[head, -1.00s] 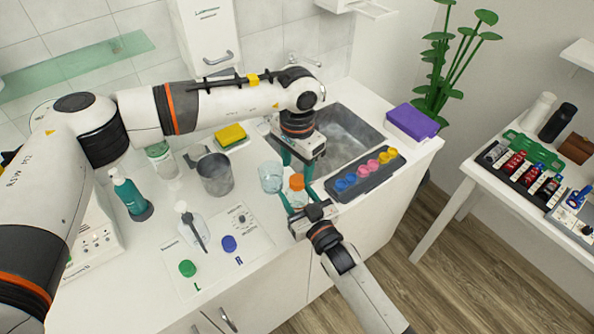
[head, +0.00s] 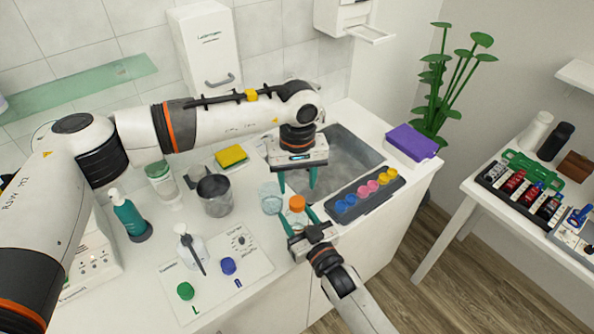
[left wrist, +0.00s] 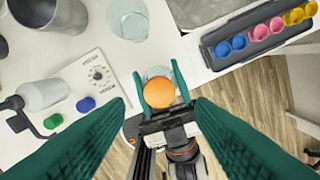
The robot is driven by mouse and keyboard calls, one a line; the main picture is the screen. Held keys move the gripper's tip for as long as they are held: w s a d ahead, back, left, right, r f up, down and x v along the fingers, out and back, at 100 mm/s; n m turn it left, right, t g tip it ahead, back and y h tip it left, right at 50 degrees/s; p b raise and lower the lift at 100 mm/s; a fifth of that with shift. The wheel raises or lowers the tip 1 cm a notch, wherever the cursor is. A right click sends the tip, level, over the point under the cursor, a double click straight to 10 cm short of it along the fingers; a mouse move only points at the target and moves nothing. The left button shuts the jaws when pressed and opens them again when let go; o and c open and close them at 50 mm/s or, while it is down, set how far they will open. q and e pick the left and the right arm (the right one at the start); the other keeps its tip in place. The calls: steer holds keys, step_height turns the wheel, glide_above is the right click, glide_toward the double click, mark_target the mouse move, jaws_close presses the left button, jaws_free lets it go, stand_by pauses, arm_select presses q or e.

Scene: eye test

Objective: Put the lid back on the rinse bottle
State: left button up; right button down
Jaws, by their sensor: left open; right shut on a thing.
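The rinse bottle (head: 297,217) is a small clear bottle, mostly hidden between the fingers of my right gripper (head: 299,214), which is shut on it at the counter's front edge. The round orange lid (head: 297,202) sits on top of the bottle and looks level. In the left wrist view the lid (left wrist: 159,94) covers the bottle's mouth, so I cannot tell how firmly it is seated. My left gripper (head: 298,189) is open and empty just above the lid, pointing down, its fingers (left wrist: 160,104) apart on either side of it.
A clear glass (head: 270,197) stands close left of the bottle. A dark tray with coloured cups (head: 364,194) lies to the right, before the sink (head: 347,150). A white mat (head: 258,262) bears a pump bottle (head: 190,246), a green lid (head: 185,291) and a blue lid (head: 228,266).

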mark_target(297, 201)
arm_select(q)
steer(key=n, duration=0.4)
steer(key=shift+r+n, duration=0.15)
steer(key=shift+n, duration=0.15)
steer(key=n, duration=0.4)
steer(key=shift+r, duration=0.2)
steer(key=n, duration=0.6)
steer(key=shift+r+n, duration=0.25)
steer(key=shift+n, duration=0.15)
steer(key=n, duration=0.4)
steer(key=shift+r, duration=0.15)
steer(key=n, duration=0.4)
steer(key=shift+r, duration=0.15)
steer(key=n, duration=0.4)
steer(key=shift+r, duration=0.15)
steer(key=n, duration=0.4)
steer(key=shift+r+n, duration=0.15)
steer(key=shift+n, duration=0.25)
steer(key=shift+f, duration=4)
